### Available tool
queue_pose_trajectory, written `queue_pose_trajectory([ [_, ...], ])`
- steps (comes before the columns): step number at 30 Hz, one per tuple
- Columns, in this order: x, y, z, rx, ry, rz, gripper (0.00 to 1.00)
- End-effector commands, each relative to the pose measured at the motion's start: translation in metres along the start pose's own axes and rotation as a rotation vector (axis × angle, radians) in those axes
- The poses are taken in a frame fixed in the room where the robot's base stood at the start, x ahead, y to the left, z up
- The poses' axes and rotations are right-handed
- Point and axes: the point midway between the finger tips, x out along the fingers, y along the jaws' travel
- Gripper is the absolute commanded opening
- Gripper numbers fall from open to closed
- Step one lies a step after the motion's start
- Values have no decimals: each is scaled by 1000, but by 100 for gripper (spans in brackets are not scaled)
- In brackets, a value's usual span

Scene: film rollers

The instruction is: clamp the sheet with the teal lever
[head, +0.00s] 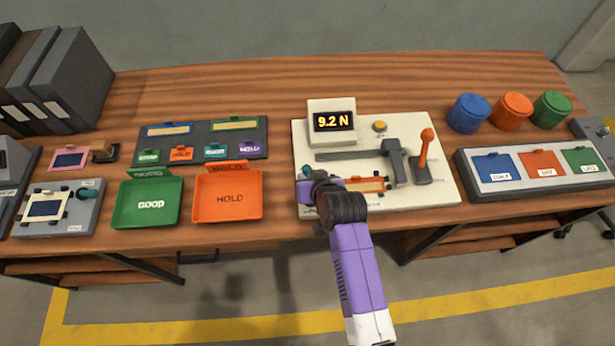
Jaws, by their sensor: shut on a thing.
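The sheet (367,184), tan with an orange edge, lies on the front of the cream test machine (430,135). The teal lever (306,171) shows as a small teal knob at the machine's left front, left of the sheet. My gripper (308,180) is at that knob, shut on the teal lever. The wrist and fingers hide most of the lever and the sheet's left end, so I cannot tell whether the clamp presses on the sheet.
The machine carries a 9.2 N display (333,121), a grey sliding post (395,160) and an orange lever (426,150) to the right. A green GOOD tray (128,215) and an orange HOLD tray (204,215) stand left. Another teal-knobbed fixture (90,215) is far left.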

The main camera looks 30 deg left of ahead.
Motion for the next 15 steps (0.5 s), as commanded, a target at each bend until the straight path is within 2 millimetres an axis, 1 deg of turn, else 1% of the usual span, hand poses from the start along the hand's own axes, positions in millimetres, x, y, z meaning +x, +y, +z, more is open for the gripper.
queue_pose_trajectory([
  [1,-2,-4,-14,-2,27,-6,0],
  [2,-2,-4,-14,-2,27,-6,19],
  [3,-2,-4,-14,-2,28,-6,26],
  [5,-2,-3,-14,-2,27,-5,38],
  [6,-2,-2,-13,-2,25,-4,40],
  [15,-2,0,-7,-1,15,-1,40],
])
